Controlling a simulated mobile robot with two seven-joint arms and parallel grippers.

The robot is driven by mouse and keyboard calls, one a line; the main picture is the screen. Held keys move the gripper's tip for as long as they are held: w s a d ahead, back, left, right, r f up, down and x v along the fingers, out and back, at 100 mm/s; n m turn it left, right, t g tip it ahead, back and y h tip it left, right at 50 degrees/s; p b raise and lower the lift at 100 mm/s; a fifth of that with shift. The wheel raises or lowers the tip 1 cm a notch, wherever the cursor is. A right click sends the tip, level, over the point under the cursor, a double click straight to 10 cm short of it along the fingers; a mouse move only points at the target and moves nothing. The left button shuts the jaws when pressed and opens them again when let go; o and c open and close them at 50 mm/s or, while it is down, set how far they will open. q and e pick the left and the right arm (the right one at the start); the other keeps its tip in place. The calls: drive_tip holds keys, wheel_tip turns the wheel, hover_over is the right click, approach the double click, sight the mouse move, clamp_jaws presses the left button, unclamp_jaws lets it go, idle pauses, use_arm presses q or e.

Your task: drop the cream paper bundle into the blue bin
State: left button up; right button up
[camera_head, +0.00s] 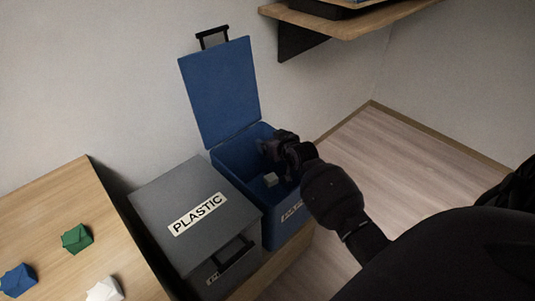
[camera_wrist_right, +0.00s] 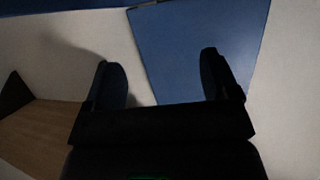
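The blue bin (camera_head: 230,158) stands against the wall with its lid (camera_head: 222,92) raised. A small pale, cream-looking bundle (camera_head: 270,180) shows inside the bin, below my right gripper (camera_head: 268,150); its exact resting place is partly hidden. The right gripper is over the bin's opening, near its right side. In the right wrist view my right gripper (camera_wrist_right: 165,78) has its two fingers wide apart with nothing between them, and the blue lid (camera_wrist_right: 185,50) is beyond them. My left gripper is not in view.
A grey bin labelled PLASTIC (camera_head: 190,195) stands closed, left of the blue bin. A wooden table (camera_head: 45,215) at the left holds green (camera_head: 77,238), blue (camera_head: 18,280) and white (camera_head: 104,290) bundles. A wall shelf (camera_head: 350,22) juts out above right. Floor (camera_head: 390,150) is clear at right.

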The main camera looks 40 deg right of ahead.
drive_tip(key=shift+s, duration=0.1)
drive_tip(key=p+v, duration=0.3)
drive_tip(key=v, duration=0.7)
drive_tip(key=shift+s+r, duration=0.15)
drive_tip(key=shift+s, duration=0.15)
idle(0.4)
